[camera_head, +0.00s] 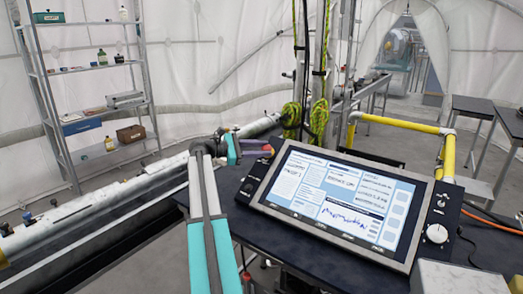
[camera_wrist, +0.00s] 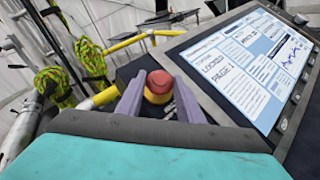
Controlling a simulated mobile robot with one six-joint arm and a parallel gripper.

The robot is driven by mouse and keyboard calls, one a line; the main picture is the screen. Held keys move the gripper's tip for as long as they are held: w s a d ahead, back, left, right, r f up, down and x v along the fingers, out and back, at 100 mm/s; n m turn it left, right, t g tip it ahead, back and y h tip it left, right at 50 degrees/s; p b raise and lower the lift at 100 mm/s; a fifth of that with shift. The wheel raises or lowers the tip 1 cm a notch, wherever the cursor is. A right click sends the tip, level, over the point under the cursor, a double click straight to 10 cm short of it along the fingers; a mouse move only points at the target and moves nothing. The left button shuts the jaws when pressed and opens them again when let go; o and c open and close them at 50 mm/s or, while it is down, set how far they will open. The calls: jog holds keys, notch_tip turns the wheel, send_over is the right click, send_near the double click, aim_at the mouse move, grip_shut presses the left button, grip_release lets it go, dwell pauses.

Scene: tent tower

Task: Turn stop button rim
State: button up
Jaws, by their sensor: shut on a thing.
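The stop button (camera_wrist: 160,80) has a red mushroom cap over a yellow rim (camera_wrist: 157,98), seen in the wrist view at the left edge of the screen console. My gripper (camera_wrist: 154,74) has its two purple fingers on either side of the button, shut on the rim. In the head view my gripper (camera_head: 257,148) reaches the left side of the console, and the button is hidden there behind it.
A tilted screen (camera_head: 340,198) fills the console beside the button; the wrist view shows "LOCKED PAGE 1" on it. A white knob (camera_head: 436,233) is on the console's right side. A yellow rail (camera_head: 400,125), hanging green ropes (camera_head: 318,118) and a shelf (camera_head: 95,100) stand beyond.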

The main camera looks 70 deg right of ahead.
jog(key=o, duration=1.1)
jog(key=shift+w+a, duration=0.1)
jog(key=b+v, duration=0.2)
jog(key=v, duration=1.1)
jog(key=shift+w+a+b, duration=0.2)
jog(key=shift+w+b, duration=0.05)
jog(key=shift+b, duration=0.1)
